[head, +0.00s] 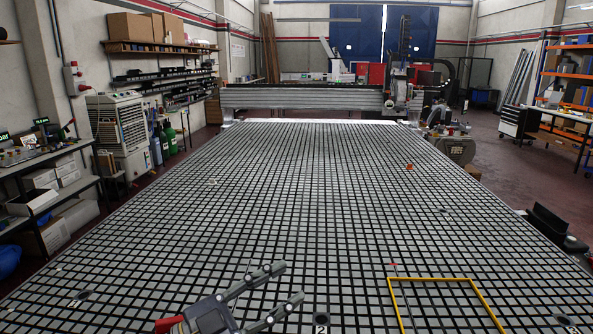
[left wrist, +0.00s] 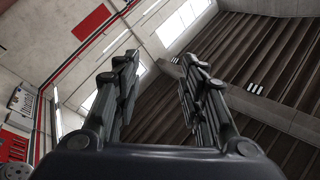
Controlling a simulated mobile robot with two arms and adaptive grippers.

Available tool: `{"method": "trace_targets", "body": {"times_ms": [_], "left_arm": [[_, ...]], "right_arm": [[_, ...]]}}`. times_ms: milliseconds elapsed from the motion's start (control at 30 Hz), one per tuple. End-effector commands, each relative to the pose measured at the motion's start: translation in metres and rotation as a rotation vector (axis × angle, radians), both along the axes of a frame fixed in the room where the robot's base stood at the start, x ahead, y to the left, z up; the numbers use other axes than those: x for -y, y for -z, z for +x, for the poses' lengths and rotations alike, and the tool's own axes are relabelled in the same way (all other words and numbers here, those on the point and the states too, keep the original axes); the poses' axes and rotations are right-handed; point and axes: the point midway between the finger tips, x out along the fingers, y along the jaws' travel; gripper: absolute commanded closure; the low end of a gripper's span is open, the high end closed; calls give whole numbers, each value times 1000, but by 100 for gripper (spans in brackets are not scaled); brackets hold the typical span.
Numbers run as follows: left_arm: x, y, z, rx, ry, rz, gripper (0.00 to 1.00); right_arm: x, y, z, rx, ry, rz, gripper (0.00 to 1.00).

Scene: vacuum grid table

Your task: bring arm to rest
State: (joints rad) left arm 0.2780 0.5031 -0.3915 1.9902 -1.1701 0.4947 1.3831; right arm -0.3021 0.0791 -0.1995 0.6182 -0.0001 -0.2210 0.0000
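My left gripper (head: 292,282) is at the bottom middle of the head view, above the grid table (head: 300,200). Its two fingers are spread apart with nothing between them. In the left wrist view, the same open fingers (left wrist: 158,75) point up toward the wall and roof, with empty air between them. My right gripper is in neither view.
A yellow rectangular outline (head: 440,280) lies on the table at the lower right. A metal gantry (head: 310,98) spans the table's far end. The middle of the table is clear.

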Motion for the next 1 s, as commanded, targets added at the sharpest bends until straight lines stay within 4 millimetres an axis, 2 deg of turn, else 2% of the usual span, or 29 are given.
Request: {"method": "trace_targets", "body": {"times_ms": [100, 233, 367, 467, 567, 633, 700, 800, 900, 1000], "left_arm": [[-30, -15, 12, -17, -199, -182, 62], [-77, -5, 26, -98, -450, -312, 62], [-126, 32, 32, -246, -706, -364, 62], [-159, 77, 25, -403, -886, -347, 62], [-184, 129, 6, -589, -1036, -287, 62], [-196, 169, -16, -733, -1118, -218, 62], [-202, 207, -44, -885, -1174, -131, 62], [-204, 253, -89, -1083, -1208, 5, 62], [-199, 284, -133, -1250, -1197, 131, 62], [-192, 305, -174, -1386, -1160, 246, 62]], "right_arm": [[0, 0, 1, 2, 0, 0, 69], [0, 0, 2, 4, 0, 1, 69], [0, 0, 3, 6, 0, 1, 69], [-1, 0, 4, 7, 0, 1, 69], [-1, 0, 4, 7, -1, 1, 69], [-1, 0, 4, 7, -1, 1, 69], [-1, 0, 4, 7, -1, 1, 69], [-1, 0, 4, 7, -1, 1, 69], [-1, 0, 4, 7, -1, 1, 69], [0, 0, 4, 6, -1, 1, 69]]}}
